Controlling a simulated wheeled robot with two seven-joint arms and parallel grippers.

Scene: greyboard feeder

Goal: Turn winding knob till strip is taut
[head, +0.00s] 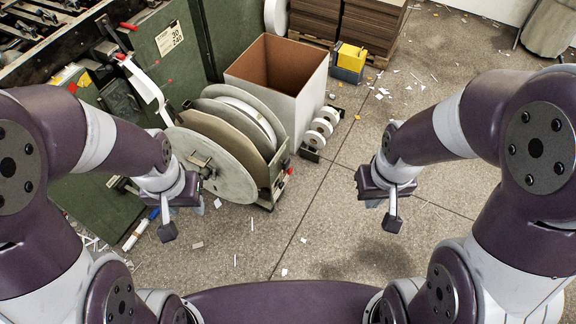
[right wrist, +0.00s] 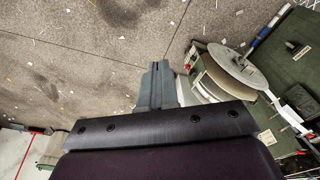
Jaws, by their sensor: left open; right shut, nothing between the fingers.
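A large reel with grey disc flanges (head: 232,178) stands on the floor left of centre in the head view; it also shows in the right wrist view (right wrist: 238,72). A dark hub piece (head: 203,165) sits at the middle of its near flange; I cannot tell for sure whether it is the winding knob. A white strip (head: 146,84) runs down from the green machine towards the reel, curved in its upper part. My left gripper (head: 183,221) is open, in front of the reel's lower left, apart from the hub. My right gripper (head: 391,225) is shut and empty over bare floor, right of the reel.
An open white box (head: 297,98) stands behind the reel, with small white rolls (head: 321,128) beside it. The green machine (head: 170,45) fills the left back. Stacked brown board (head: 372,22) and a yellow-blue bin (head: 349,62) stand further back. The floor at centre is clear except for paper scraps.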

